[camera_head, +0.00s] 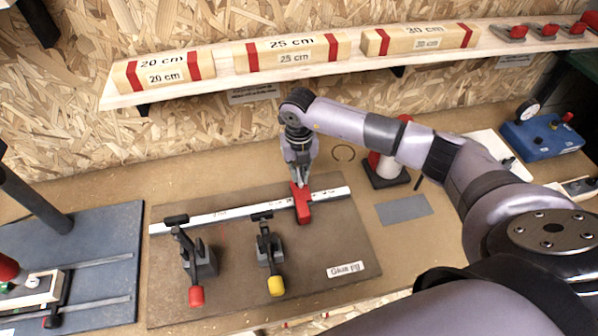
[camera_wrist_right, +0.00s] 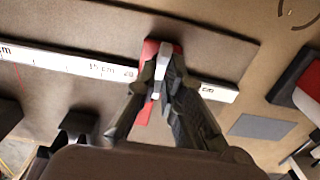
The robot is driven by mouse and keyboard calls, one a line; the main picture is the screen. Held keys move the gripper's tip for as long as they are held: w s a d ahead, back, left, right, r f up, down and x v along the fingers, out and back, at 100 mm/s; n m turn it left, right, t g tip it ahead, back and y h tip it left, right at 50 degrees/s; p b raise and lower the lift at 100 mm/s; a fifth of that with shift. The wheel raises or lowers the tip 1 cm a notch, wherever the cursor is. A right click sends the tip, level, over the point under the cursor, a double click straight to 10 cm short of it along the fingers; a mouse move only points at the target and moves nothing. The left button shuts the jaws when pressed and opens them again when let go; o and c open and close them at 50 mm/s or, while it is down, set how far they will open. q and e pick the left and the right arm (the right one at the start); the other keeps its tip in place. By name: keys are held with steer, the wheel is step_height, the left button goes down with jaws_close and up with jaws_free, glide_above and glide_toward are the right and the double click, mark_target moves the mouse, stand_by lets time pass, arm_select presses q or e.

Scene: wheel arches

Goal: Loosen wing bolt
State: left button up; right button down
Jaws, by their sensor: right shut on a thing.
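A red sliding stop (camera_head: 303,208) sits on the white ruler rail (camera_head: 240,209) of the glue jig, toward the rail's right end. My right gripper (camera_head: 299,180) points down onto the stop from above. In the right wrist view its fingers (camera_wrist_right: 164,78) are shut on a small light-grey piece, the wing bolt (camera_wrist_right: 157,84), on top of the red stop (camera_wrist_right: 148,50). The fingers hide much of the bolt, so its turn cannot be told. My left gripper is not in view.
Two toggle clamps, one red-tipped (camera_head: 196,295) and one yellow-tipped (camera_head: 275,285), stand on the jig board (camera_head: 230,300) in front of the rail. A shelf (camera_head: 225,82) with wooden length blocks runs behind. A red-and-white device (camera_head: 388,168) stands right of the board.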

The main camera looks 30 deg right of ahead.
steer(key=shift+f+n+b, duration=0.2)
steer(key=shift+n+b, duration=0.4)
steer(key=shift+b, duration=0.25)
steer(key=n+b, duration=1.1)
steer(key=b, duration=0.1)
steer(key=shift+f, duration=0.1)
steer(key=n+b, duration=0.3)
steer(key=shift+n, duration=0.4)
steer(key=shift+s+n+b, duration=0.1)
steer(key=shift+n+b, duration=1.1)
steer(key=shift+n, duration=0.6)
steer(key=c, duration=1.7)
jaws_free()
steer(key=shift+r, duration=0.25)
